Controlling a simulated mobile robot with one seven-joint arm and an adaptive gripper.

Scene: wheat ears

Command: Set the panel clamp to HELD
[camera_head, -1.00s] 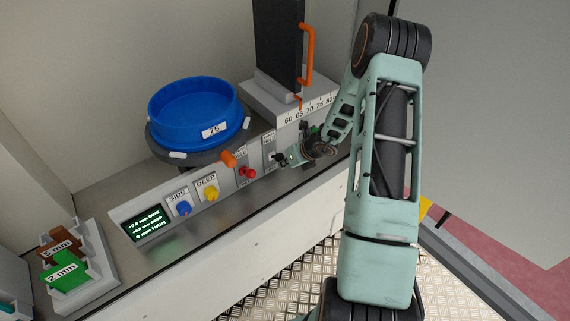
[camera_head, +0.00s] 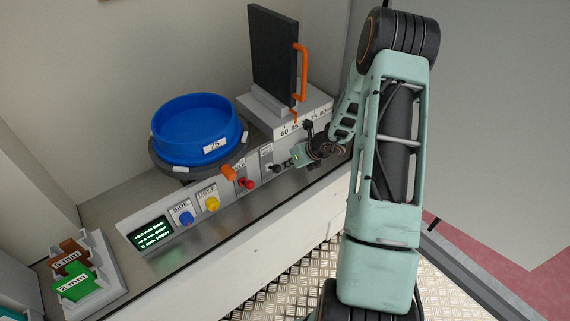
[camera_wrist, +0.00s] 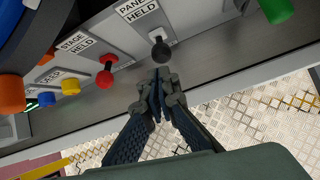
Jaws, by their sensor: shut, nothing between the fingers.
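The panel clamp is a short lever with a black knob (camera_wrist: 161,51) on a pale plate. Its label (camera_wrist: 138,8), reading PANEL and HELD, is partly cut off at the top of the wrist view. The frames do not make clear how the lever is set. My gripper (camera_wrist: 160,78) is shut and empty. Its fingertips are just below the black knob in the wrist view, seemingly apart from it. In the head view my gripper (camera_head: 284,167) is at the right end of the control panel, partly covering the clamp area.
A red-knobbed lever (camera_wrist: 105,77) labelled STAGE HELD is left of the clamp. Yellow (camera_head: 212,204) and blue (camera_head: 187,217) knobs and a screen (camera_head: 151,234) are further left. A blue bowl (camera_head: 198,125) and an upright black panel (camera_head: 272,55) stand behind.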

